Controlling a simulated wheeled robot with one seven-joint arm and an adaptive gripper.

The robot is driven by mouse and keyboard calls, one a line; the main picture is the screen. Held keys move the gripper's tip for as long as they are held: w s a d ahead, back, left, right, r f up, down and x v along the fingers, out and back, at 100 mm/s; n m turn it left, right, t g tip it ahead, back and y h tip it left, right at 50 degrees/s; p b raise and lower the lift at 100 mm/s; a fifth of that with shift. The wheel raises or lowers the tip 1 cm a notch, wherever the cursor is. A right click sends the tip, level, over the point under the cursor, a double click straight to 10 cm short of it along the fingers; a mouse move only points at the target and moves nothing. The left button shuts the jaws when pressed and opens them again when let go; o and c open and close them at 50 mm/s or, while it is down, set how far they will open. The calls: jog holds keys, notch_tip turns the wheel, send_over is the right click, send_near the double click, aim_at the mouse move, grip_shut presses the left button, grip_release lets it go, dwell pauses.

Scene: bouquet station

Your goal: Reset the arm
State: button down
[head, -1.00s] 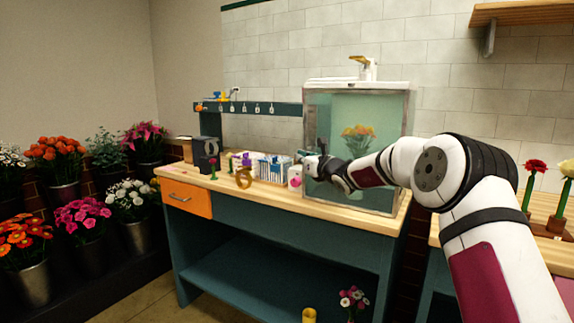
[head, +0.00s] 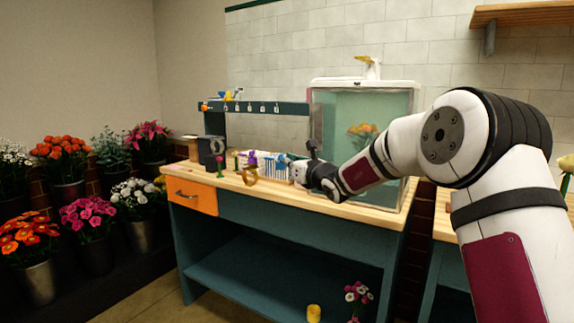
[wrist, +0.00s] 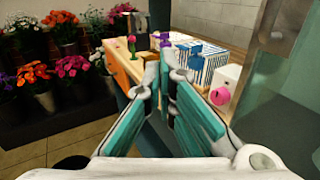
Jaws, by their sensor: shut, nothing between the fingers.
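My arm (head: 405,150) reaches from the right side of the head view toward the workbench. The fingers point toward the bench's left part. The exact gap between the fingers and the white box (wrist: 224,86) is hard to judge.
The glass tank (head: 400,140) holding flowers stands right of my gripper. A blue-striped box (head: 272,167), a tape roll (head: 249,176) and a dark box (head: 211,150) line the bench (head: 345,212). Buckets of flowers (head: 88,220) stand left.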

jog(key=s+a+r+n+g+y, duration=0.2)
jog(key=s+a+r+n+y, duration=0.15)
jog(key=s+n, duration=0.35)
jog(key=s+a+r+n+g+y, duration=0.2)
jog(key=s+a+r+n, duration=0.25)
jog(key=s, duration=0.45)
jog(key=s+a+f+n+g, duration=0.25)
jog(key=s+n+g, duration=0.4)
jog(key=s, duration=0.75)
jog(key=s+d+f+n+g+h, duration=0.2)
jog(key=s+d+f+n, duration=0.15)
jog(key=s, duration=0.65)
jog(key=s+d+f+n+g+h, duration=0.1)
jog(key=s+d+f+n+h, duration=0.25)
jog(key=s, duration=0.55)
jog(key=s+d+f+n+g+h, duration=0.1)
jog(key=s+d+f+n+h, duration=0.3)
jog(key=s+d, duration=0.45)
jog(key=s+d+f+n+g+h, duration=0.1)
jog(key=s+d+f+n+h, duration=0.15)
jog(key=s+d+f, duration=0.55)
notch_tip(320, 180, up, 23)
jog(key=s+a+t+p, duration=0.1)
jog(key=a+t+p, duration=0.1)
jog(key=p, duration=1.6)
jog(key=shift+f+t, duration=0.2)
jog(key=shift+t, duration=0.35)
jog(key=shift+h, duration=0.25)
